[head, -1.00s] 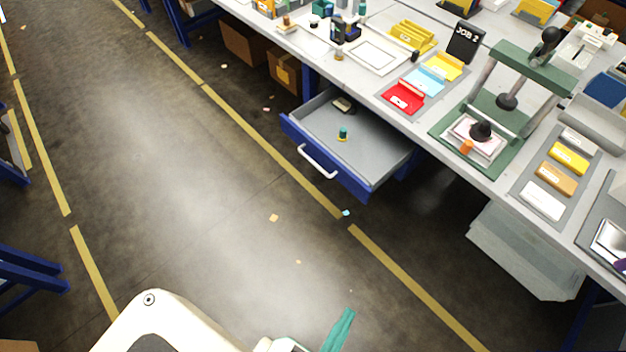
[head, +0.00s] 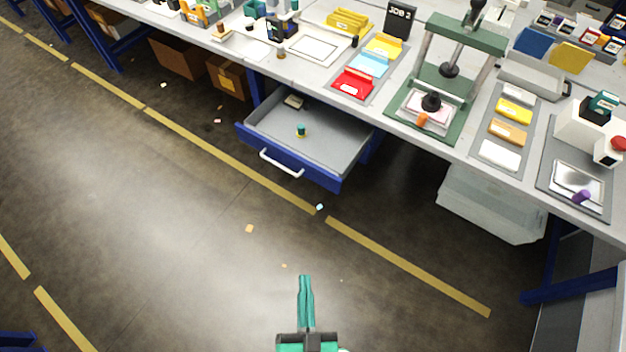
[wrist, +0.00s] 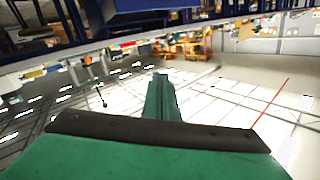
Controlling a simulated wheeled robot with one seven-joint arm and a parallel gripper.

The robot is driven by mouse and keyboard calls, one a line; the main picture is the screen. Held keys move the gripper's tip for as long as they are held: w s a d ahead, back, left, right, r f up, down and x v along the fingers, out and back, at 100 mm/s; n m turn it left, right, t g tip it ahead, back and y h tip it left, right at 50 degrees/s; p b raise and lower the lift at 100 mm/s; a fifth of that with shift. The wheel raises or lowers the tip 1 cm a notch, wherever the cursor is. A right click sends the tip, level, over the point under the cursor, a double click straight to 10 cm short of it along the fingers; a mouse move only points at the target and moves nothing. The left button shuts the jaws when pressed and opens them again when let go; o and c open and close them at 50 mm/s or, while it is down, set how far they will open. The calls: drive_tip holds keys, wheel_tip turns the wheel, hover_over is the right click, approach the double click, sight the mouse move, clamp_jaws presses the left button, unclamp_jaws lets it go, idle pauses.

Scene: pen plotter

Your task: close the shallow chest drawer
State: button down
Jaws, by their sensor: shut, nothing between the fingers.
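The shallow drawer (head: 340,182) with a blue front and white bar handle (head: 281,163) hangs pulled out under the workbench's front edge. Its grey tray is open to view. Inside lie a small teal and yellow object (head: 301,131) and a dark and pale object (head: 293,102) near the back left. My gripper (head: 305,278) shows at the bottom of the head view, its teal fingers together and empty. It is over the floor, well apart from the drawer. The wrist view shows the shut teal fingers (wrist: 160,85); I cannot clearly make out the drawer there.
The grey workbench (head: 390,125) carries a green press (head: 466,35), coloured cards and trays. Cardboard boxes (head: 228,76) stand under it at left, and a pale grey bin (head: 490,205) at right. The floor before the drawer is open, with yellow tape and small scraps.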

drive_tip(key=w+f+m+t+h, duration=0.2)
drive_tip(key=w+f+m+h, duration=0.55)
drive_tip(key=w+m, duration=0.6)
drive_tip(key=m+g+h, duration=0.3)
drive_tip(key=m+g, duration=0.2)
drive_tip(key=m, duration=0.3)
approach(322, 173)
drive_tip(key=x, duration=0.6)
drive_tip(key=shift+w+f, duration=0.1)
drive_tip(key=shift+w, duration=0.05)
drive_tip(key=shift+d, duration=0.15)
